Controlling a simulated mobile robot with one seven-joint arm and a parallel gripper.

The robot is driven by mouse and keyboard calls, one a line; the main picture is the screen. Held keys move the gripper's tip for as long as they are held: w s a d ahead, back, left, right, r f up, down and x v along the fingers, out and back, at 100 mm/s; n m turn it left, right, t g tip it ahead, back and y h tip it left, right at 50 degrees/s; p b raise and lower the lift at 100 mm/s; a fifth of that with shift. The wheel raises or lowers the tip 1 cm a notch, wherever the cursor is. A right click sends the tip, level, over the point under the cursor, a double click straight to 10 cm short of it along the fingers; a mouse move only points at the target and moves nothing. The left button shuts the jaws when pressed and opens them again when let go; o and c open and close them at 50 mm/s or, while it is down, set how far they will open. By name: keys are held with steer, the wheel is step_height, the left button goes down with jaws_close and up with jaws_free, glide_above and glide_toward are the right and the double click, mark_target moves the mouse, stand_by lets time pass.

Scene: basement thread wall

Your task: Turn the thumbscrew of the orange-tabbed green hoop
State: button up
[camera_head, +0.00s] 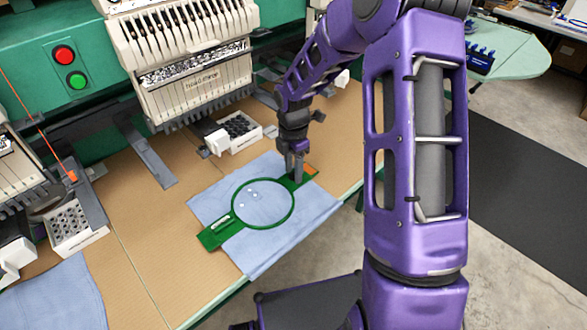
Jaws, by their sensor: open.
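The green hoop (236,198) lies on a light blue cloth (310,206) on the tan table. Green arms stick out from its lower left and upper right. An orange tab (310,169) shows at the upper right end. My gripper (294,176) points down over the upper right arm of the hoop, just left of the orange tab. It is open, and its fingers are small in this view. The thumbscrew cannot be made out; the fingers may hide it. I cannot tell whether the fingers touch the hoop.
An embroidery machine head (190,62) stands behind the hoop. A white box with a dark perforated top (240,131) sits behind it, with a similar one (78,225) at left. Another blue cloth (55,296) lies at lower left. The table's front edge (215,306) is close.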

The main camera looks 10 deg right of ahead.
jaws_close()
